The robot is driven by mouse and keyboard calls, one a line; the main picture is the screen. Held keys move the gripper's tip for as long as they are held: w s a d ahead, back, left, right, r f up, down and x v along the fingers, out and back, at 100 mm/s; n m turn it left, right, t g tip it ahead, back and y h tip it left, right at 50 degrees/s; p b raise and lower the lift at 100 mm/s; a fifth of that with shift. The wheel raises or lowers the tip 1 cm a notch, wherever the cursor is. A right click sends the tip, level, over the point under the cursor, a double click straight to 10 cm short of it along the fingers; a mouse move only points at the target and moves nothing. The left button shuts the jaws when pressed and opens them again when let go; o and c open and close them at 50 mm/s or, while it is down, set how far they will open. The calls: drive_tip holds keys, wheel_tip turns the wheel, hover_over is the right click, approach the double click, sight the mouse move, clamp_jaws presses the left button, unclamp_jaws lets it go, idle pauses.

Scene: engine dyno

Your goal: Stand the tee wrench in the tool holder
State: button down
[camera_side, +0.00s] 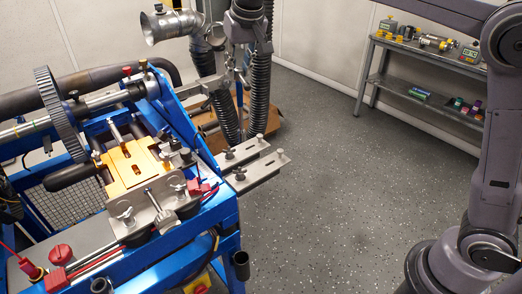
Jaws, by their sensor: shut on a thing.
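My gripper (241,66) is at the top centre, below my dark wrist, and points down. It is small here and partly lost against the hoses and metal parts behind it. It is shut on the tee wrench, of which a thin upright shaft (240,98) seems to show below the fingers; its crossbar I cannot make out. A dark, open-topped round cup (240,264), likely the tool holder, is fixed at the right front corner of the blue frame. The gripper is well above and behind this cup. A similar dark cup (100,286) shows at the bottom edge.
The blue engine stand (215,214) fills the left, with a yellow plate (134,165), clamps and red knobs. Metal slotted arms (262,172) stick out to its right. Black corrugated hoses (260,95) hang behind. A grey shelf (420,58) stands at the back right. Speckled floor between is clear.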

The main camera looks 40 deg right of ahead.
drive_tip(key=s+a+m+g+h, duration=0.3)
drive_tip(key=s+a+m, duration=0.7)
drive_tip(key=a+m, duration=0.1)
wheel_tip(320, 180, down, 50)
drive_tip(key=shift+s+r+m, duration=0.2)
drive_tip(key=shift+s+m, duration=0.05)
drive_tip(key=shift+m, duration=0.05)
idle(2.0)
idle(0.3)
drive_tip(key=c, duration=1)
unclamp_jaws()
drive_tip(key=shift+c, duration=0.2)
drive_tip(key=v, duration=1.2)
drive_tip(key=shift+s+f, duration=0.1)
drive_tip(key=shift+s, duration=0.05)
